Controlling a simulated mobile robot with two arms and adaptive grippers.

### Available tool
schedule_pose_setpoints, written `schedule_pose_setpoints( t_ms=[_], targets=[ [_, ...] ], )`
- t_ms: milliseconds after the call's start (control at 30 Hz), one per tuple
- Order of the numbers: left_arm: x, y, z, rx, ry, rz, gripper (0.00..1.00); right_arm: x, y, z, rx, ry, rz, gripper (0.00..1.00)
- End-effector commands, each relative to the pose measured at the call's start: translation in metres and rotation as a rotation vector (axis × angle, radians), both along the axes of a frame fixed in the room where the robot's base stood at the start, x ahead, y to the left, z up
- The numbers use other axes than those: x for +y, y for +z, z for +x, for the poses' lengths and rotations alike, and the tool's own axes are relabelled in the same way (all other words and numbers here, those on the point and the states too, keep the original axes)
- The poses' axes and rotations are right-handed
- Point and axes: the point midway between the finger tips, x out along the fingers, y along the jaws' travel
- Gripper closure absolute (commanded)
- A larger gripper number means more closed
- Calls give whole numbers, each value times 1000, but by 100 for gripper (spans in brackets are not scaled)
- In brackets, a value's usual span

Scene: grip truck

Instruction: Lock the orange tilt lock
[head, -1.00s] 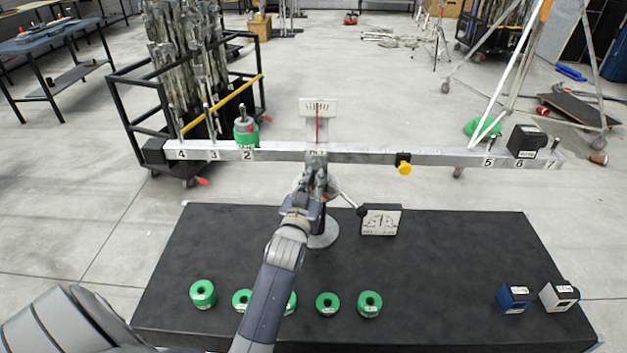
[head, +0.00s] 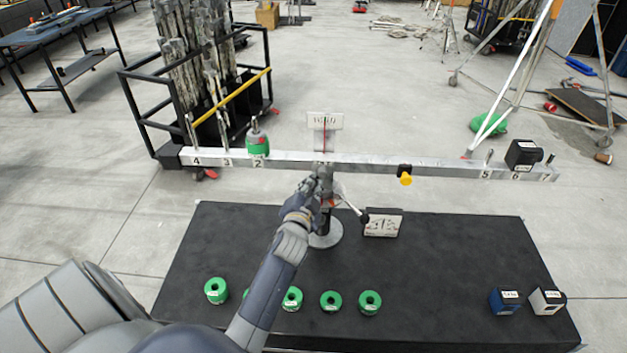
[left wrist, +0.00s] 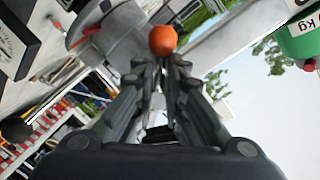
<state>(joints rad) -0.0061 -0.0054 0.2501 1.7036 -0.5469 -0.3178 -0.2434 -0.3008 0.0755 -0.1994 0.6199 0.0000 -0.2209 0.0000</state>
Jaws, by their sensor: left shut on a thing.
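The orange tilt lock (left wrist: 163,40) shows as a round orange knob at my left fingertips in the left wrist view. My left gripper (head: 322,183) is at the central post, just under the middle of the balance beam (head: 360,161). Its fingers (left wrist: 163,65) are nearly together and shut on the orange knob. In the head view the gripper and wrist hide the knob. The beam slopes slightly down to the right in the picture. My right gripper is not in view.
A green weight (head: 257,146) sits at peg 2 and a black block (head: 522,155) near 6. An orange-yellow knob (head: 405,180) hangs from the beam. Several green rings (head: 330,300) and two blocks (head: 504,302) stand on the black table (head: 430,270).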

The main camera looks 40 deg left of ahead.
Motion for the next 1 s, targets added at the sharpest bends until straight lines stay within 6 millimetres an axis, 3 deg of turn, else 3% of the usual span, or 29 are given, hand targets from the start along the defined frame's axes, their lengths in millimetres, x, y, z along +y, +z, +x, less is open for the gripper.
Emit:
schedule_pose_setpoints(
  t_ms=[33,600,1000],
  targets=[
    [0,17,4,0,-7,49,100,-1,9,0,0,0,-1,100],
    [3,30,2,266,-6,483,100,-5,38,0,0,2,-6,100],
    [2,33,2,371,-6,650,100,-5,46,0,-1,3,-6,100]
  ],
)
